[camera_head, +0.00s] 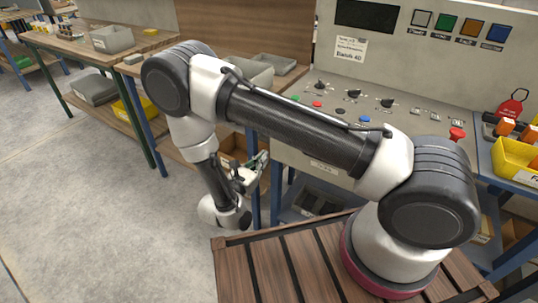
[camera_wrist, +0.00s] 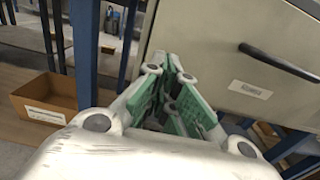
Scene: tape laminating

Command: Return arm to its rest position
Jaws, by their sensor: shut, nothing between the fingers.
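My gripper (camera_head: 260,160) shows in the head view at the end of my folded arm, to the left of the control console (camera_head: 350,140). It points toward the console's lower left side and the blue table leg. In the wrist view my gripper (camera_wrist: 172,82) has its green-padded fingers together, with nothing between them. A grey console front with a dark handle (camera_wrist: 282,62) lies close behind and to the right of the fingers. I cannot tell from these views whether the fingers touch anything.
A wooden slatted platform (camera_head: 285,265) lies under my arm base. A cardboard box (camera_wrist: 45,108) sits on a low shelf at left in the wrist view. Workbenches with grey bins (camera_head: 113,39) stand at the back left. A yellow bin (camera_head: 515,165) is at right. The left floor is clear.

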